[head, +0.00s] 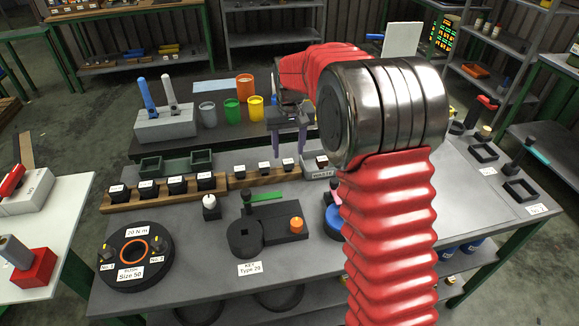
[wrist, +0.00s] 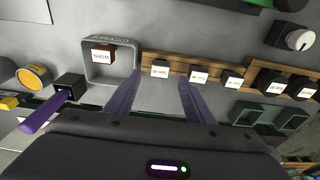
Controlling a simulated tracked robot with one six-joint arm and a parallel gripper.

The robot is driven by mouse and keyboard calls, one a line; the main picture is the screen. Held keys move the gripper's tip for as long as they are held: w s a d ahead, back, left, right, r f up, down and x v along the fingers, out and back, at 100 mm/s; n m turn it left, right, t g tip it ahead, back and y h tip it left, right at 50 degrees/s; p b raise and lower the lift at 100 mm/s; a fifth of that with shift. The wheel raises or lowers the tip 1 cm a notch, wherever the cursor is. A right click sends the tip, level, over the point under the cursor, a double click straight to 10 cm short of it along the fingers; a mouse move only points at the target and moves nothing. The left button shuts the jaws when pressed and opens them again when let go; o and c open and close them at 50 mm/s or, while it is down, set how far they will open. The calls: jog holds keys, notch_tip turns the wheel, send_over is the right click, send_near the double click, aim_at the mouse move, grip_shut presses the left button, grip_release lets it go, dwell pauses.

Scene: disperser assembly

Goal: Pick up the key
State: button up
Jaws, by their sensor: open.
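The label "KEY Type 20" (head: 250,268) lies at the table's front edge. Behind it is a dark block (head: 245,238) with a round end and square hole. A green-handled tool with a black head, seemingly the key (head: 266,196), is at this block's back edge. Part of its green handle (wrist: 238,3) shows at the top of the wrist view. My gripper (head: 289,150) is open and empty, its purple fingers pointing down over the wooden rack, behind the key and slightly right of it.
Wooden racks (head: 165,194) with small labelled boxes cross the table. A grey tray (wrist: 110,70) with a labelled box is beside the fingers. An orange knob (head: 296,225) is on the dark block; a white knob (head: 209,203) stands left. My arm hides part of the table.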

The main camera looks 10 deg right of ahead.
aim_at(288, 161)
jog(key=shift+w+f, duration=0.15)
jog(key=shift+f, duration=1.15)
jog(key=shift+w+f, duration=0.1)
jog(key=shift+f, duration=1.2)
grip_shut()
